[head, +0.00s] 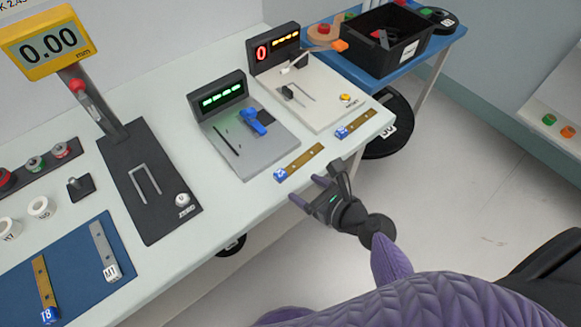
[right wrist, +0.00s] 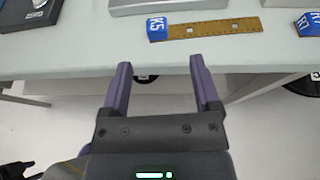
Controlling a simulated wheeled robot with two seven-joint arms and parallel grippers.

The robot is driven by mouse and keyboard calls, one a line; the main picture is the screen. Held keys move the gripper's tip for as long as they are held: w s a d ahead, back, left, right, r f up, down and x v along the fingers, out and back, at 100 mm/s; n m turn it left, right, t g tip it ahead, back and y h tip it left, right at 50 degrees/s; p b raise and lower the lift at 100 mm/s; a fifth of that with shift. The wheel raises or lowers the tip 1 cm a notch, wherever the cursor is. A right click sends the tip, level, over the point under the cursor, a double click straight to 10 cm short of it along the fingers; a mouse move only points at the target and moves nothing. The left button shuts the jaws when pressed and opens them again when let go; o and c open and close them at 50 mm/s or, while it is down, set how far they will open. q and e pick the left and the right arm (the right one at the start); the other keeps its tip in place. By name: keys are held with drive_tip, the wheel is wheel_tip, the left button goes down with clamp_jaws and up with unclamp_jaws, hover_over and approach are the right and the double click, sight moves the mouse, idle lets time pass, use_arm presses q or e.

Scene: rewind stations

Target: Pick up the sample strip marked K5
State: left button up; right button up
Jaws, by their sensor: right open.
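The K5 sample strip is a brass strip (head: 304,160) with a blue end block, lying on the pale bench near its front edge. In the right wrist view the strip (right wrist: 215,27) lies across the top, with K5 readable on its block at the left end. My right gripper (head: 311,191) is open and empty, just off the bench's front edge and close to the block. In the right wrist view its fingertips (right wrist: 160,65) point towards the block with a gap between. My left gripper is not in view.
A second brass strip with a blue block (head: 355,124) lies to the right of K5. Behind stand a grey station (head: 245,150) with a blue lever and a white station (head: 320,110). Strips T8 (head: 42,280) and M7 (head: 104,250) lie on a blue mat.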

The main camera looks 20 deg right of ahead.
sight(282, 175)
drive_tip(key=b+x, duration=0.2)
drive_tip(key=x, duration=0.6)
drive_tip(key=shift+a+r, duration=0.1)
drive_tip(key=shift+a, duration=0.05)
clamp_jaws()
